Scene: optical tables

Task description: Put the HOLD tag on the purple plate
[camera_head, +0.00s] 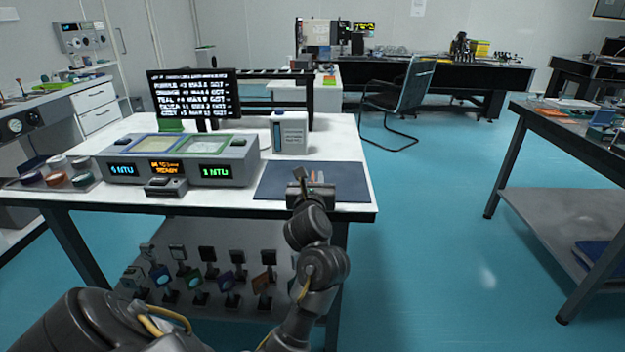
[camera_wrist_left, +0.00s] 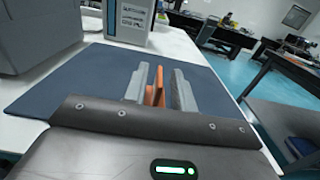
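My left gripper (camera_head: 306,178) is above the dark blue mat at the right end of the white bench. In the left wrist view its two grey fingers (camera_wrist_left: 159,90) stand close on either side of a small upright orange piece (camera_wrist_left: 154,88), which looks gripped between them. No lettering shows on it, so I cannot confirm that it is the HOLD tag. A purple round piece (camera_head: 31,178) lies among coloured ones on a tray at the bench's left end. A purple square mount (camera_head: 226,283) stands on the lower shelf. I cannot tell which is the purple plate. My right gripper is out of view.
The mat (camera_head: 340,182) has free room around the gripper. A grey instrument (camera_head: 213,173) with lit displays stands on the bench's left half, a monitor (camera_head: 193,97) behind it. A grey-white bottle-like box (camera_head: 289,133) stands behind the mat. Several mounts crowd the lower shelf.

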